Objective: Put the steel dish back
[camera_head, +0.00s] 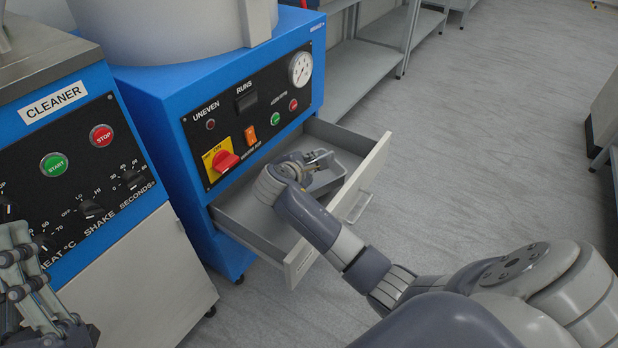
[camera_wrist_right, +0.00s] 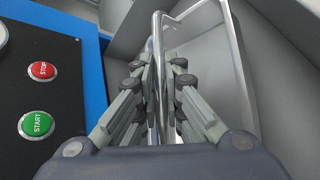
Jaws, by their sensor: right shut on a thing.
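The steel dish (camera_head: 342,168) is a shallow shiny tray, in the open drawer (camera_head: 297,262) of the blue machine; my right arm hides part of it. In the right wrist view the dish (camera_wrist_right: 215,60) has a thin bright rim that runs between my fingers. My right gripper (camera_head: 322,161) is at the drawer's far end, shut on the dish's rim; it also shows in the right wrist view (camera_wrist_right: 160,75). I cannot tell whether the dish touches the drawer floor. My left gripper (camera_head: 35,280) is at the lower left, partly cut off, its opening unclear.
The blue machine (camera_head: 150,95) has a panel with a red switch, buttons and a dial above the drawer. The cleaner (camera_head: 75,180) stands beside it on the left. Metal shelves (camera_head: 365,75) are behind. The grey floor (camera_head: 490,140) to the right is open.

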